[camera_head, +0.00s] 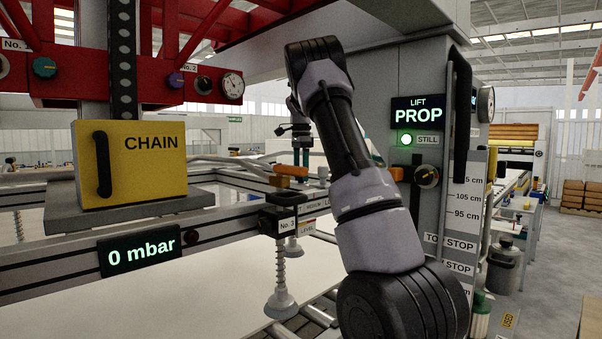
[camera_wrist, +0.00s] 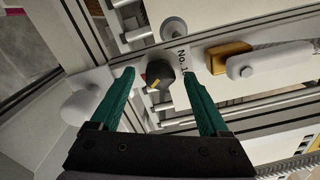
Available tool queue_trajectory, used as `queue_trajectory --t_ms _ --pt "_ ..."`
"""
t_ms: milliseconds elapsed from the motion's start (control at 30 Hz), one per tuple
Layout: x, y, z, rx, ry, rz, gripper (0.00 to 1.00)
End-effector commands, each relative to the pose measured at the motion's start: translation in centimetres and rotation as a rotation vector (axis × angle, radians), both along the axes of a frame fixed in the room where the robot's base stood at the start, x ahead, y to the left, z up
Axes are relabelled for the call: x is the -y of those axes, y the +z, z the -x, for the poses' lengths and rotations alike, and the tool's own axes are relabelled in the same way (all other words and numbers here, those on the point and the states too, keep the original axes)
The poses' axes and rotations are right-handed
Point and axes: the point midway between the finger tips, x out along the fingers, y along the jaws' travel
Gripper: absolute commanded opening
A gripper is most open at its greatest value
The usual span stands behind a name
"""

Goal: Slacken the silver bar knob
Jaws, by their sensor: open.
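In the wrist view my gripper (camera_wrist: 159,73) is open, with its two teal fingers apart. In the head view my gripper is small and partly hidden behind my arm.
In the head view, the yellow CHAIN box (camera_head: 131,163), the 0 mbar display (camera_head: 141,251) and a suction cup (camera_head: 281,302) stand left of my arm. The PROP panel (camera_head: 417,112) is on the right.

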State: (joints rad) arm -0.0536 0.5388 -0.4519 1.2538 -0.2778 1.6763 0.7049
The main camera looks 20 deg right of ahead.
Motion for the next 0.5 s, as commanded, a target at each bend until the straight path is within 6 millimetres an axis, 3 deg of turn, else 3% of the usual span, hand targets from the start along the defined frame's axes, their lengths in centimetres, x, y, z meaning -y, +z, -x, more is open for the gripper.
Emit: queue_trajectory --t_ms 33,233,500 --pt "0.00 0.00 0.00 0.000 0.000 0.000 0.75" --pt "-0.01 0.02 -0.01 0.000 0.000 0.000 0.00" --pt "-0.02 0.03 -0.01 0.000 0.027 0.000 0.00"
